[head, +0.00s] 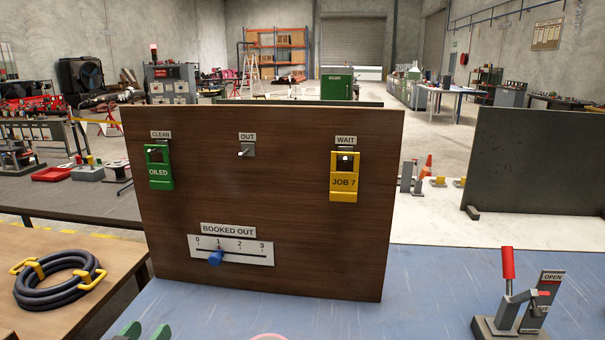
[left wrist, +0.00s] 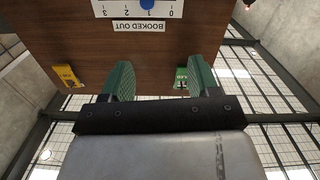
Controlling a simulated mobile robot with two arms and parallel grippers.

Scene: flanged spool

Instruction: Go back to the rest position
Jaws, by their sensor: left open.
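My left gripper (head: 145,332) shows only as green fingertips at the bottom edge of the head view. In the left wrist view its two green fingers (left wrist: 162,80) are apart with nothing between them, facing the brown board (left wrist: 55,35). The board (head: 270,200) stands upright on the blue worktop and carries a green OILED tag (head: 159,170) on the CLEAN hook and a yellow JOB 7 tag (head: 343,180) on the WAIT hook. The OUT hook (head: 247,150) is bare. The BOOKED OUT slider's blue knob (head: 215,258) is at 1. My right gripper is out of view.
A toggle clamp with a red handle (head: 508,263) stands at the right by an OPEN plate (head: 550,285). A coiled dark hose (head: 58,282) with yellow clips lies on the wooden table at left. A pink edge (head: 268,337) shows at the bottom. Blue worktop (head: 420,290) is clear between board and clamp.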

